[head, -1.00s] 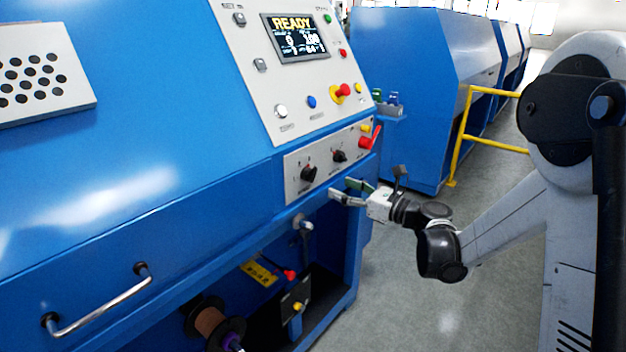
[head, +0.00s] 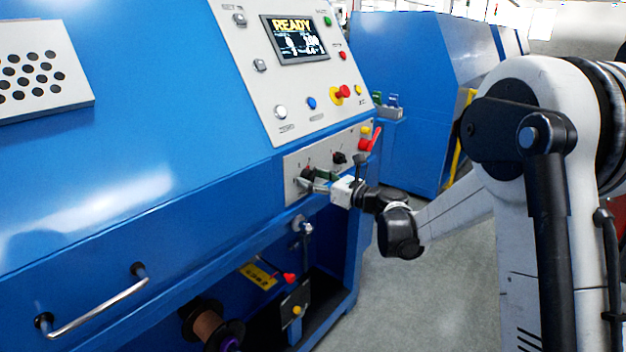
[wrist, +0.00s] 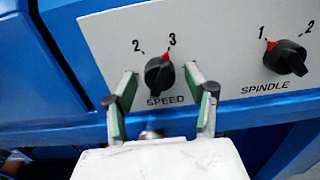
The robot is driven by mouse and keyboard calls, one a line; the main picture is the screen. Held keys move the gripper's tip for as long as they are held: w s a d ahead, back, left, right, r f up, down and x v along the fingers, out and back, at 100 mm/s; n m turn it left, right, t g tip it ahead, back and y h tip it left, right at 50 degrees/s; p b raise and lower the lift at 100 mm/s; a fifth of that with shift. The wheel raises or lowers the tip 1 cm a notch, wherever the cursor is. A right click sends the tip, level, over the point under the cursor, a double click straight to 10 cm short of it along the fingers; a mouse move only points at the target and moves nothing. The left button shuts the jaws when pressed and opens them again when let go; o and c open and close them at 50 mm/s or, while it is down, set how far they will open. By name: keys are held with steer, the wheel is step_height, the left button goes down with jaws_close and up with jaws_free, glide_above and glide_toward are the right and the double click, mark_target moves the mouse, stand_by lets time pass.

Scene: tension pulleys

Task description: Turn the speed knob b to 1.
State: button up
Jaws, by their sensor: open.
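The speed knob (wrist: 159,74) is black with a red pointer, above the word SPEED on a light panel. Its pointer is up and to the right, toward the 3. A 2 shows to the left of the 3; no 1 is visible by this knob. My gripper (wrist: 161,82) is open, with one green-padded finger on each side of the knob in the wrist view. Gaps show between the pads and the knob; I cannot tell how deep the fingertips reach. In the head view my gripper (head: 313,182) is at the knob (head: 306,174) and partly covers it.
The spindle knob (wrist: 285,57) is to the right, pointer at 1; it also shows in the head view (head: 339,158). A red lever (head: 368,144) is farther right. The screen (head: 295,38) reads READY. Below the panel is an open bay with a spool (head: 208,326).

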steer(key=c, duration=1.1)
steer(key=shift+c, duration=0.2)
steer(key=shift+n, duration=0.3)
steer(key=n+b, duration=0.1)
steer(key=n, duration=0.8)
steer(key=shift+n, duration=0.4)
steer(key=n, duration=0.3)
steer(key=shift+w+d+n+b, duration=0.1)
steer(key=shift+n+b, duration=0.2)
steer(key=shift+b, duration=0.1)
steer(key=n, duration=0.3)
steer(key=shift+r+n, duration=0.1)
steer(key=shift+n, duration=0.2)
steer(key=n, duration=0.6)
steer(key=shift+n, duration=0.3)
